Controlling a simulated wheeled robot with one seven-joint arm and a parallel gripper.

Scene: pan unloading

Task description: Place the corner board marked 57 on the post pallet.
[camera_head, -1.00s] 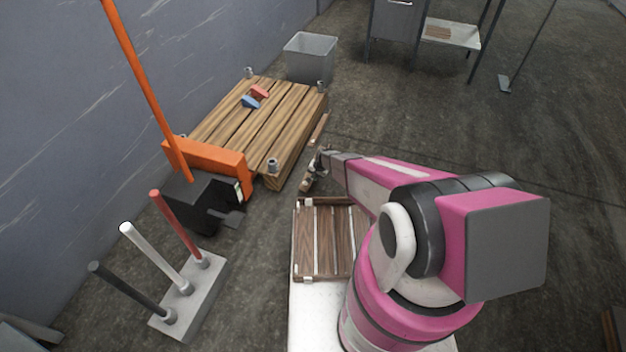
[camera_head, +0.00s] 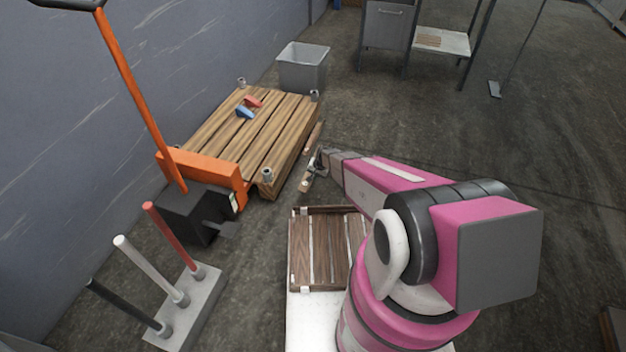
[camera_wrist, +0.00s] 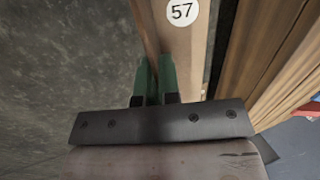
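The corner board marked 57 (camera_wrist: 183,40) is a long, light wooden L-shaped piece with a round white 57 label. It runs up and away from my gripper (camera_wrist: 154,82) in the wrist view. The two green fingers are close together on one thin flange of the board, which shows between them. In the head view my gripper (camera_head: 318,160) is beside the near right side of the post pallet (camera_head: 262,150), and the board (camera_head: 306,184) shows on both sides of it, roughly along that side. The post pallet has brown planks and short metal posts at its corners.
A red piece (camera_head: 252,102) and a blue piece (camera_head: 245,112) lie on the pallet. An orange pallet jack (camera_head: 208,175) stands at its near end, and a grey bin (camera_head: 303,68) behind it. A slatted wooden tray (camera_head: 293,255) and a post stand (camera_head: 190,308) are nearer.

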